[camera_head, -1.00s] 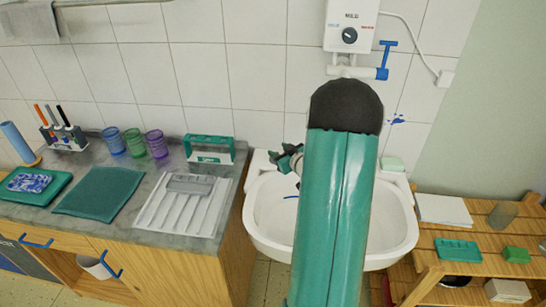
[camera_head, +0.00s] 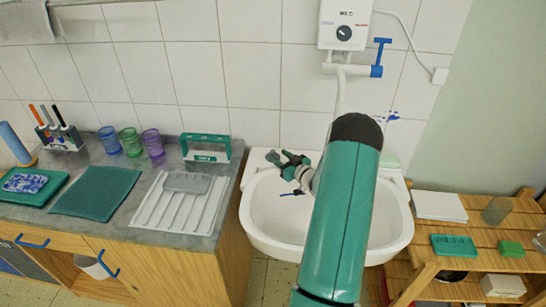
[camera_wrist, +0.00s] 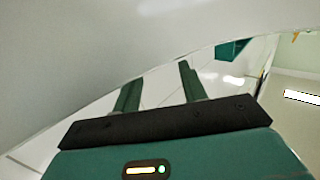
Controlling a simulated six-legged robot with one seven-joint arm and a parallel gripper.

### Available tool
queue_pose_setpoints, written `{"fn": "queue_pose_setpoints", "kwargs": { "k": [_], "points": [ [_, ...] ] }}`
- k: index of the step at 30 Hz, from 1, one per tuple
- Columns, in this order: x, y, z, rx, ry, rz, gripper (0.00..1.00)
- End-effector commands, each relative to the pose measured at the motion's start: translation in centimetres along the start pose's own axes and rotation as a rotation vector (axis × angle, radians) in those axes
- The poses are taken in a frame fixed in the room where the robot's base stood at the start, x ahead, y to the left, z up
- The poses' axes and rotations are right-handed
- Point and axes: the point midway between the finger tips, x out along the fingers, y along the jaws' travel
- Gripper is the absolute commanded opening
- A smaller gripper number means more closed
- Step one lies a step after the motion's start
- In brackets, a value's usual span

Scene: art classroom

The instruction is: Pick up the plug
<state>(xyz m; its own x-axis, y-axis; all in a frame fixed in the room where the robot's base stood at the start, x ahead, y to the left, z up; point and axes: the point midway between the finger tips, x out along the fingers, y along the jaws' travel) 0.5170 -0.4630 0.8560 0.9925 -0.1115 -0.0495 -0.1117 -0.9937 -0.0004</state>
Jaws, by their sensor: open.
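My gripper (camera_head: 281,164) is at the back left of the white sink (camera_head: 262,225), over its basin or rim, with its fingers pointing left. In the wrist view its two green fingers (camera_wrist: 158,82) are spread apart with nothing between them. A broad white curved surface, likely the sink, fills the top of that view close to the fingertips. A small dark blue piece (camera_head: 297,192) shows in the basin just below the gripper; I cannot tell whether it is the plug. No plug is clearly seen, and my arm hides the sink's middle.
A water heater (camera_head: 345,25) with a blue-handled tap (camera_head: 377,70) hangs above the sink. The counter at left holds a white tray (camera_head: 150,215), a green rack (camera_head: 205,157) and several cups. A wooden shelf (camera_head: 480,215) stands at right.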

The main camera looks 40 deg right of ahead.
Motion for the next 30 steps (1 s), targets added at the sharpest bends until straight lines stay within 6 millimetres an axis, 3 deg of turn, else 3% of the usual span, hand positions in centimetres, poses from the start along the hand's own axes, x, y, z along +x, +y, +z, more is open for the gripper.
{"fn": "queue_pose_setpoints", "kwargs": {
  "k": [11,19,26,30],
  "points": [
    [4.8,0.1,0.0,-0.001,0.001,-0.002,0.42],
    [5.2,0.1,0.1,0.0,-0.001,-0.001,0.42],
    [5.2,0.1,0.1,0.0,0.0,-0.001,0.0],
    [5.2,0.1,0.1,-0.001,0.0,-0.001,0.0]
  ]
}}
